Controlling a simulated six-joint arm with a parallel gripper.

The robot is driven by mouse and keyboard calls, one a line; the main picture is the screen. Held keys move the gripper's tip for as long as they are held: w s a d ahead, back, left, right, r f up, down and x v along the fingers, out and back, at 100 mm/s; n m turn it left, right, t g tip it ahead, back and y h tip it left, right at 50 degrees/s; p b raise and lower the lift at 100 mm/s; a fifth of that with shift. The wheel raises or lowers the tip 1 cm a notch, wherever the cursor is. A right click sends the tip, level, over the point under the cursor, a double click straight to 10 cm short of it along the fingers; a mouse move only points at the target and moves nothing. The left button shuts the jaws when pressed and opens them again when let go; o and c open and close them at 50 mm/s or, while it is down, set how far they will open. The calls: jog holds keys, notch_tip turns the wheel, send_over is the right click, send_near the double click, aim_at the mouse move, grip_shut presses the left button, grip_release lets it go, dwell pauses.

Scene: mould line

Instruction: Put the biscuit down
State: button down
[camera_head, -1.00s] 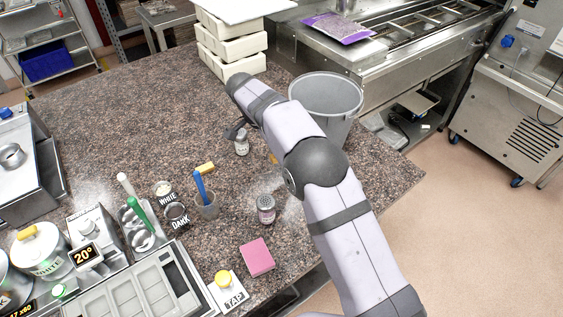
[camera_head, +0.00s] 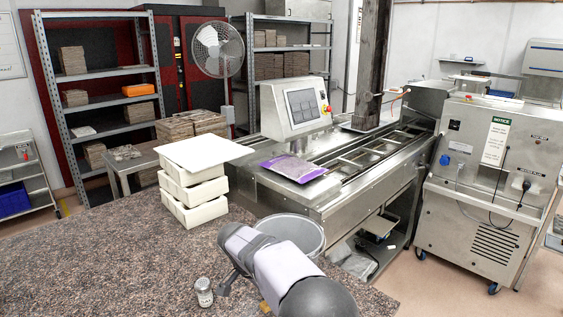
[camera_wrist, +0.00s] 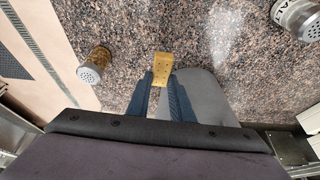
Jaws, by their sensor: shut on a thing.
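The biscuit (camera_wrist: 162,66) is a small golden-brown rectangle with dark dots in the wrist view. My gripper (camera_wrist: 161,82) is shut on its near end, and the far end sticks out past the fingertips. The speckled stone counter (camera_wrist: 135,30) lies beneath; I cannot tell whether the biscuit touches it.
A shaker (camera_head: 204,293) stands left of my arm. The wrist view shows one shaker (camera_wrist: 94,66) at left and another (camera_wrist: 297,17) at upper right. A grey bin (camera_head: 303,231) stands behind my arm.

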jog(key=s+d+f+n+t+y+b, duration=0.1)
jog(key=s+d+n, duration=0.5)
jog(key=s+d, duration=0.7)
jog(key=d+f+y, duration=0.1)
jog(key=d, duration=0.3)
jog(key=shift+s+d+t, duration=0.25)
jog(key=shift+s+t, duration=0.05)
jog(key=shift+s, duration=0.1)
jog(key=shift+r, duration=0.15)
